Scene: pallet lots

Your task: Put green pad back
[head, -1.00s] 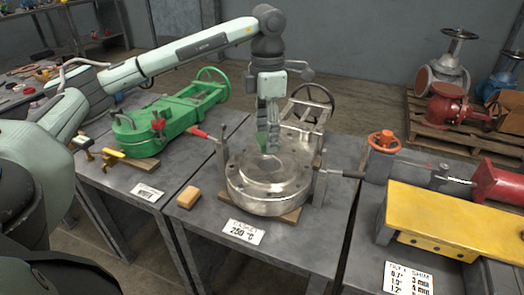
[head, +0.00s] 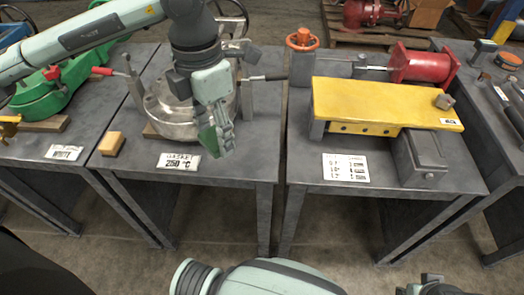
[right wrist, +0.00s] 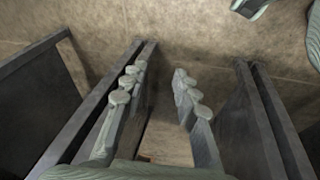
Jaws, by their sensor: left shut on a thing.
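The green pad (head: 208,139) is a small green piece held at the fingertips of my left gripper (head: 217,138), partly hidden by the fingers. The left gripper is shut on it and points down, in front of the round steel valve body (head: 170,117) and over the front part of the middle bench, right of the "GASKET 250 °C" card (head: 179,163). I cannot tell how high above the bench the pad is. My right gripper (right wrist: 157,85) is open and empty in the right wrist view, with floor beyond its fingers.
A wooden block (head: 111,144) lies left of the card. A green valve (head: 50,107) is on the left bench. The right bench holds a yellow plate (head: 380,102), a red cylinder (head: 420,66), a grey box (head: 420,158) and a shim card (head: 345,168). Gaps separate the benches.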

